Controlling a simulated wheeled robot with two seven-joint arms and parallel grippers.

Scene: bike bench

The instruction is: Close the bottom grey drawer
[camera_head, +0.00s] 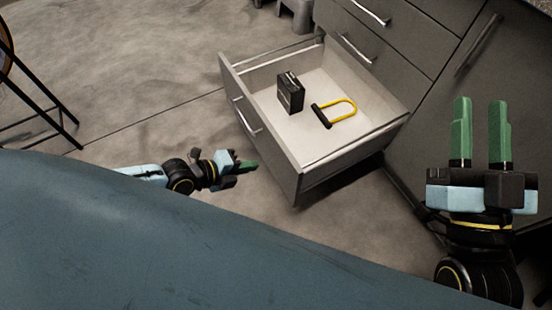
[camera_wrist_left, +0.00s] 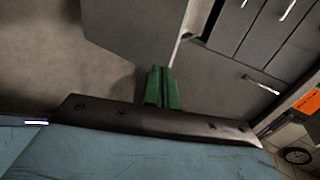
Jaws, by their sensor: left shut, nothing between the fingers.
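The bottom grey drawer (camera_head: 262,137) is pulled far out of the grey cabinet in the head view. Its front faces left and carries a silver bar handle (camera_head: 246,116). A black box (camera_head: 290,93) and a yellow and black U-lock (camera_head: 337,112) lie inside it. My left gripper (camera_head: 248,167) is shut and empty, low beside the drawer front and apart from it. In the left wrist view its green fingers (camera_wrist_left: 161,88) are together, with grey drawer and cabinet panels beyond. My right gripper (camera_head: 481,132) is open and empty, its fingers pointing up, to the right of the drawer.
The upper cabinet drawers (camera_head: 396,38) are shut, and a cabinet door (camera_head: 470,60) stands to the right. A blue surface (camera_head: 150,235) fills the lower left. A dark stand (camera_head: 40,110) is at far left. The floor left of the drawer is clear.

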